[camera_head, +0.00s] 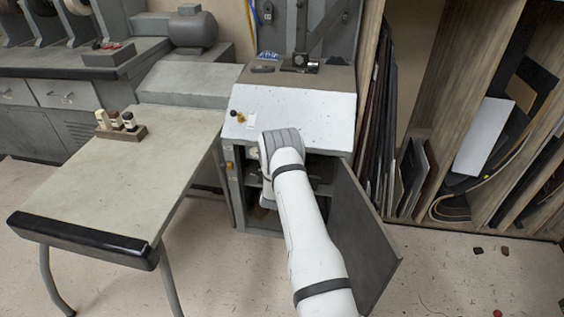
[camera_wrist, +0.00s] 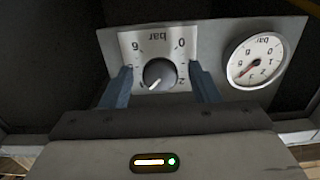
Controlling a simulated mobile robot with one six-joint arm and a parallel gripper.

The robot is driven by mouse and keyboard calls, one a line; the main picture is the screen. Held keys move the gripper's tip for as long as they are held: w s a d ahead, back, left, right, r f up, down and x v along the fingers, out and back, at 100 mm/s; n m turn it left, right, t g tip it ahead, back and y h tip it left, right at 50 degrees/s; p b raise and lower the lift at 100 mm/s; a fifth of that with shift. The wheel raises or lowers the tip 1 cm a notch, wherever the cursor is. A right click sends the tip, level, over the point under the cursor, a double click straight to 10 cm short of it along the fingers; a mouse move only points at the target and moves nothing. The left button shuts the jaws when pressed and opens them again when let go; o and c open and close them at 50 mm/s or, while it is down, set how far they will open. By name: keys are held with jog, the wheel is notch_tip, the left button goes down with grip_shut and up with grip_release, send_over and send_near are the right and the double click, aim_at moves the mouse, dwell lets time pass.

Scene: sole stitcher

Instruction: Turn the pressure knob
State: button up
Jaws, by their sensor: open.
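The pressure knob (camera_wrist: 160,74) is a round dark knob with a white pointer line, on a white scale plate marked "bar" with numbers, upside down in the wrist view. Its pointer points to the lower left. My gripper (camera_wrist: 160,82) is open, with one blue finger on each side of the knob; I cannot tell whether they touch it. A round pressure gauge (camera_wrist: 257,60) marked "bar", with a red needle, sits to the right on the same grey panel (camera_wrist: 212,40). In the head view my white arm reaches into the machine's lower opening and hides the knob and gripper.
The machine's sloped white top (camera_head: 300,112) is above my arm. An open grey door (camera_head: 358,232) stands close to my arm's right. A workbench (camera_head: 150,165) with small bottles (camera_head: 122,124) is to the left. Sheet racks (camera_head: 440,110) stand at the right.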

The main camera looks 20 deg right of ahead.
jog(key=shift+c, duration=0.2)
jog(key=c, duration=0.9)
jog(key=shift+c, duration=0.2)
jog(key=shift+f+b, duration=0.1)
jog(key=shift+b, duration=0.2)
jog(key=m+b, duration=1.8)
jog(key=b, duration=0.1)
jog(key=shift+b, duration=0.4)
